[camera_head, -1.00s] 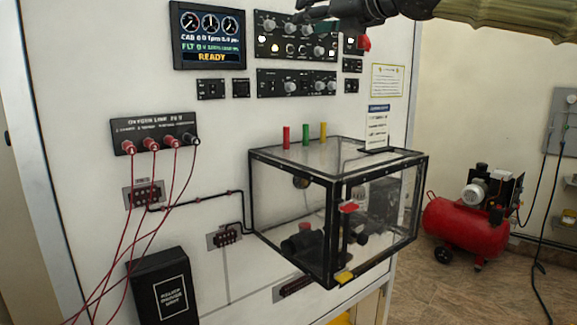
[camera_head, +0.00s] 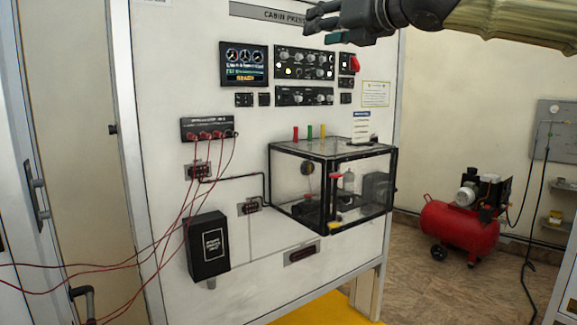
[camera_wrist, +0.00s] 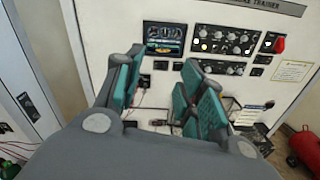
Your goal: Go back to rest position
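My gripper (camera_head: 318,24) is at the top of the head view, in front of the upper part of the white trainer panel (camera_head: 160,100) and above the knob panels. In the wrist view my gripper (camera_wrist: 160,82) shows two teal-padded fingers standing apart with nothing between them, so it is open and empty. Between and beyond the fingers are the display screen (camera_wrist: 164,37) and the upper knob panel (camera_wrist: 222,40). In the head view the screen (camera_head: 243,64) and the knob panel (camera_head: 305,63) lie below my gripper. No contact with the panel shows.
A clear black-framed box (camera_head: 330,185) juts from the panel, with red, green and yellow sticks on top. Red cables (camera_head: 170,235) hang from a socket strip at the left. A red compressor (camera_head: 460,228) stands on the floor at the right. Floor between is open.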

